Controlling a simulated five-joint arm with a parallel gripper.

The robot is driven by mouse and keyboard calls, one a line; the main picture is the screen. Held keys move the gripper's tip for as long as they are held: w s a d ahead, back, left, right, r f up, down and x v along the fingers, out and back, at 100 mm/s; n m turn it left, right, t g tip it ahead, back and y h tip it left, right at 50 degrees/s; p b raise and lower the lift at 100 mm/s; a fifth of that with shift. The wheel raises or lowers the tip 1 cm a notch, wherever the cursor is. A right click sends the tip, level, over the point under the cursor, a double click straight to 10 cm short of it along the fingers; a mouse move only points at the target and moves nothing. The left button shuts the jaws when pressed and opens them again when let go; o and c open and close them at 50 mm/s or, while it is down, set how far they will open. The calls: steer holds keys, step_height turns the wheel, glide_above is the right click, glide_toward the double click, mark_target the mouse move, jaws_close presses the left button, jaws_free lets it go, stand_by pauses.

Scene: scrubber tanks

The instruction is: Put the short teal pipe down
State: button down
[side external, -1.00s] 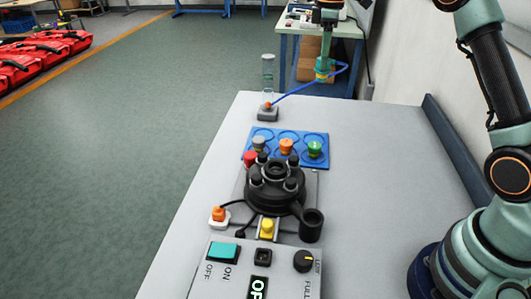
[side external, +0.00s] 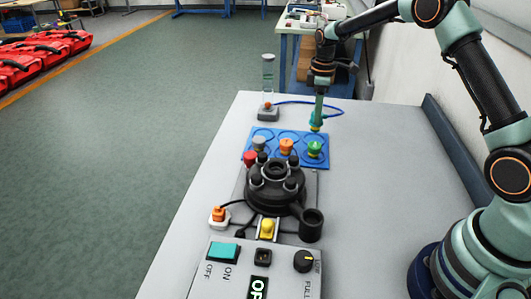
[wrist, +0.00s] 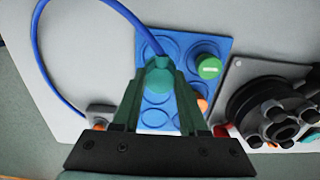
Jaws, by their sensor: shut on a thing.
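The short teal pipe (side external: 316,123) has a blue hose (side external: 300,102) joined to it. My gripper (side external: 318,108) is shut on the pipe and points down. In the side view it is over the far right end of the blue rack (side external: 270,153), behind the green stopper. In the wrist view the teal pipe (wrist: 160,75) sits between the fingers, over the rack's empty round places. The pipe's lower end is hidden there, so I cannot tell whether it touches the rack.
Grey (side external: 259,143), orange (side external: 286,146) and green (side external: 314,148) stoppers stand in the rack. The hose runs to a small grey block (side external: 267,114) with a clear tube. A black round device (side external: 275,185) stands nearer. The table's right side is clear.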

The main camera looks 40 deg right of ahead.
steer(key=shift+f, duration=1.6)
steer(key=shift+f, duration=0.15)
steer(key=shift+c, duration=2.2)
jaws_free()
